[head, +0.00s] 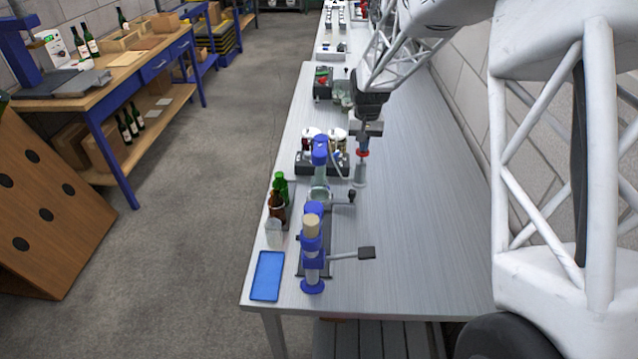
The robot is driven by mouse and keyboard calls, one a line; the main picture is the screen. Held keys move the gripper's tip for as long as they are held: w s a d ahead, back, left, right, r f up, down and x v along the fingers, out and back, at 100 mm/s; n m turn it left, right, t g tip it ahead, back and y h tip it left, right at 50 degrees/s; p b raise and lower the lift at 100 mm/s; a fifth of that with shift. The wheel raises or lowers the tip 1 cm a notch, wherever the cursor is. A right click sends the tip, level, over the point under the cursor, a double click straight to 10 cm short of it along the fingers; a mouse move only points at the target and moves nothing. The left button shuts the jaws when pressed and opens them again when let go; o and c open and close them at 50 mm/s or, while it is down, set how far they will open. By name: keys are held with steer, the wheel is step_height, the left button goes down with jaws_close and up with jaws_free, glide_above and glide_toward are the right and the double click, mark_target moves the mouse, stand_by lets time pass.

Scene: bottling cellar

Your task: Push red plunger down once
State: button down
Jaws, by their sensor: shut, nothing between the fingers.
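The red plunger (362,153) shows as a small red ring on top of a narrow grey stand (360,175), which stands upright on the metal bench. My gripper (363,145) reaches in from the upper right and points down. Its fingers are shut and empty, with the tips right over the red plunger. At this size I cannot tell if the tips touch it or how far down it sits.
A blue bottling stand (319,155) is left of the plunger. A blue corker (312,245) with a side lever, several bottles (280,190) and a blue tray (267,276) stand along the left edge of the bench (420,220). The bench's right side is clear.

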steer(key=shift+f, duration=1.15)
steer(key=shift+r, duration=2.15)
stand_by(0.4)
steer(key=shift+r, duration=2.5)
